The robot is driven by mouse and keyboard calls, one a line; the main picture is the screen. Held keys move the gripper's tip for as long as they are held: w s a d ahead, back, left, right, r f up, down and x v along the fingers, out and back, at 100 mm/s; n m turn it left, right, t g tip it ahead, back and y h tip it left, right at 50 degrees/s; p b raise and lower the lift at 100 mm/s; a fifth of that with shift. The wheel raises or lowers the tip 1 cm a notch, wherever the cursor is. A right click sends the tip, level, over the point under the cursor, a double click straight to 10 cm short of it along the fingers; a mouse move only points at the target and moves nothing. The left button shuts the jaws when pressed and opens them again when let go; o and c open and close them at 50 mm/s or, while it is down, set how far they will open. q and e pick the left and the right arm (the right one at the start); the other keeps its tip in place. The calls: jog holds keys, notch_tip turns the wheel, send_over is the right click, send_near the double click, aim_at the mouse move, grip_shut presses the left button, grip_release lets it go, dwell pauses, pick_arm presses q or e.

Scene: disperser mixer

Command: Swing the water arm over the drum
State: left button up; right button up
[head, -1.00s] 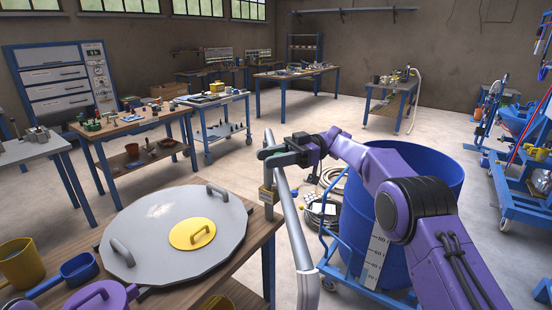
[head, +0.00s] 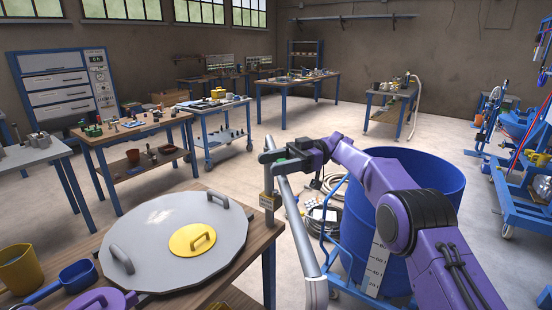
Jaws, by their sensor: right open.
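The water arm, a long grey pipe (head: 303,240), runs from near the middle of the head view down toward the bottom, to the left of the drum. The blue drum (head: 361,230) stands open-topped on the floor at right of centre, partly hidden behind my right arm. The pipe is beside the drum, not over its mouth. My right gripper (head: 270,165) is open at the pipe's upper end, its fingers close around or beside it; contact cannot be told. My left gripper is not in view.
A wooden table (head: 262,240) at left holds a grey lid (head: 150,245) with a yellow hatch (head: 192,240), a yellow jug (head: 18,268) and a blue scoop (head: 78,274). Coiled hose (head: 322,218) lies on the floor by the drum. A blue frame (head: 510,205) stands at right.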

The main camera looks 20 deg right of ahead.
jog(key=shift+r+b, duration=0.35)
jog(key=s+a+r+b, duration=0.4)
jog(key=s+r+b, duration=0.5)
jog(key=s+r, duration=0.3)
jog(key=shift+s+b, duration=0.4)
jog(key=shift+s, duration=0.35)
